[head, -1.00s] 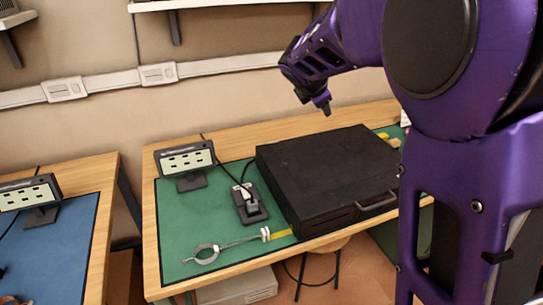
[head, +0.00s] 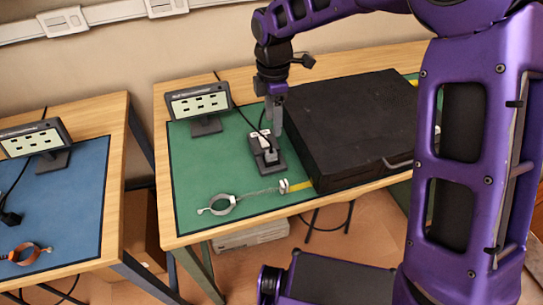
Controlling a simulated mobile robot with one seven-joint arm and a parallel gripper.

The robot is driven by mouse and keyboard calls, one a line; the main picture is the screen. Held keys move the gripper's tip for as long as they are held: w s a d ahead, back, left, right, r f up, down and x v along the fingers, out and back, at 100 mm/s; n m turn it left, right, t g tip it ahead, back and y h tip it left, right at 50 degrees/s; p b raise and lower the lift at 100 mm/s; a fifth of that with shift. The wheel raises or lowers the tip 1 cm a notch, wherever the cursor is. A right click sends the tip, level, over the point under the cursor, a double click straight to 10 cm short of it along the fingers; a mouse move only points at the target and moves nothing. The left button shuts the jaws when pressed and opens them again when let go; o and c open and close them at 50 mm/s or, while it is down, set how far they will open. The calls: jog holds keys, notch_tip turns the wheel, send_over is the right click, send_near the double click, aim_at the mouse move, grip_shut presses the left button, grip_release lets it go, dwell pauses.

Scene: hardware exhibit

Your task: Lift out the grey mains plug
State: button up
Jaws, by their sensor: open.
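A dark socket strip (head: 279,168) lies on the green mat, just left of the black case. A grey plug (head: 270,157) sits in its nearer part, and a white plug (head: 257,141) sits behind it with a black cable running back. My gripper (head: 276,130) points down above the strip, close to the plugs and beside the case's left edge. It is open, with nothing seen between its fingers. The fingertips overlap the far part of the strip in the picture, and I cannot tell whether they touch anything.
The large black case (head: 345,130) stands close on the right. A display panel (head: 198,103) on a stand is at the back left. A ring clamp with a rod (head: 221,204) lies in front. The green mat (head: 190,165) is bare left of the strip. A blue-matted table (head: 75,205) stands further left.

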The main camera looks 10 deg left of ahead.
send_over(271, 152)
jog(key=f, duration=0.5)
jog(key=shift+w+d+f, duration=0.1)
jog(key=shift+w+d, duration=0.05)
jog(key=shift+w, duration=0.25)
jog(key=shift+s+f+b, duration=0.2)
jog(key=shift+f+b, duration=0.1)
jog(key=shift+f, duration=1.05)
jog(key=shift+s+f+b, duration=0.15)
jog(key=shift+f+b, duration=0.1)
jog(key=shift+f, duration=1.05)
jog(key=shift+c, duration=0.3)
grip_shut()
